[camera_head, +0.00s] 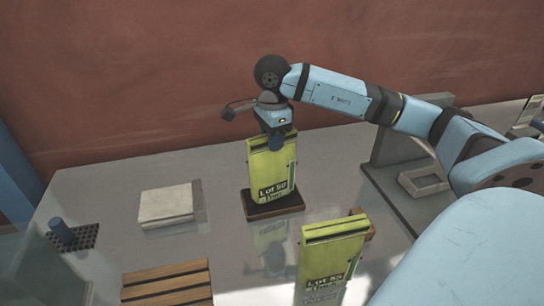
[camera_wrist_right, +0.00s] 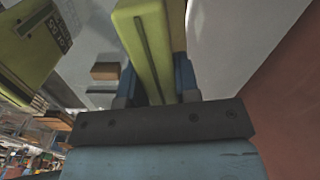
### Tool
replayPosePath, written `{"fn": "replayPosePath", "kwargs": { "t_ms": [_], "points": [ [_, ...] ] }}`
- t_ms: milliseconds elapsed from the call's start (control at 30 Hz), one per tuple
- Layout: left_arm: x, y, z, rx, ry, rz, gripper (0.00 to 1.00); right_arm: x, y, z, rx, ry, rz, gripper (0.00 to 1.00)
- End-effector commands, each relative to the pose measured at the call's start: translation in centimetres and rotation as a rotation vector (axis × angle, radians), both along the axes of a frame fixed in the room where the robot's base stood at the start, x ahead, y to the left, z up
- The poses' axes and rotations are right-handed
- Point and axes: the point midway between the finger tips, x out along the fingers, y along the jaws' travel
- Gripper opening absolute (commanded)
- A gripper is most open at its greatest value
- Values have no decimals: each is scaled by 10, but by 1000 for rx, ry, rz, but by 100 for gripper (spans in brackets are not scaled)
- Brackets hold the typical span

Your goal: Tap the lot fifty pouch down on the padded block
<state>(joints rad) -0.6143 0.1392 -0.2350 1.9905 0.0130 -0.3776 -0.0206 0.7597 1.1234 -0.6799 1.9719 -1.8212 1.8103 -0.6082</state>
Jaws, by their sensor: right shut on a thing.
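The yellow-green lot fifty pouch (camera_head: 271,168) stands upright at the dark brown wooden base (camera_head: 290,203) in the head view; I cannot tell whether its bottom touches the base. My right gripper (camera_head: 277,140) is above it and shut on its top. In the right wrist view the pouch (camera_wrist_right: 147,45) sits between the blue fingers. A pale grey block (camera_head: 166,203), which looks like the padded block, lies flat to the left, apart from the pouch. My left gripper is not in view.
Another yellow-green pouch (camera_head: 329,262) with a similar label stands nearer, at front right. A slatted wooden rack (camera_head: 166,284) lies at front left. A blue peg (camera_head: 61,230) stands on a dark perforated mat (camera_head: 86,238). A grey metal frame (camera_head: 388,190) stands at right.

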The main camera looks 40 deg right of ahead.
Motion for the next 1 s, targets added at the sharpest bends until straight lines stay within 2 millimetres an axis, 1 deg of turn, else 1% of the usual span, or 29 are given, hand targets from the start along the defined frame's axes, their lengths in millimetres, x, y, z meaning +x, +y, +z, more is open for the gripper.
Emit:
{"fn": "replayPosePath", "kwargs": {
  "t_ms": [33,167,200,467,833,1000],
  "points": [
    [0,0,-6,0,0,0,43,0,0,-7,0,-1,0,0],
    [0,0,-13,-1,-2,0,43,0,0,-16,0,-1,0,0],
    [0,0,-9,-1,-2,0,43,0,0,-12,0,-1,-1,0],
    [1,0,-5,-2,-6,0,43,0,0,-9,0,-1,0,0],
    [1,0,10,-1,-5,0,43,0,0,16,1,-1,0,0],
    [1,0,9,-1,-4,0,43,0,0,17,1,-1,0,0]
  ]
}}
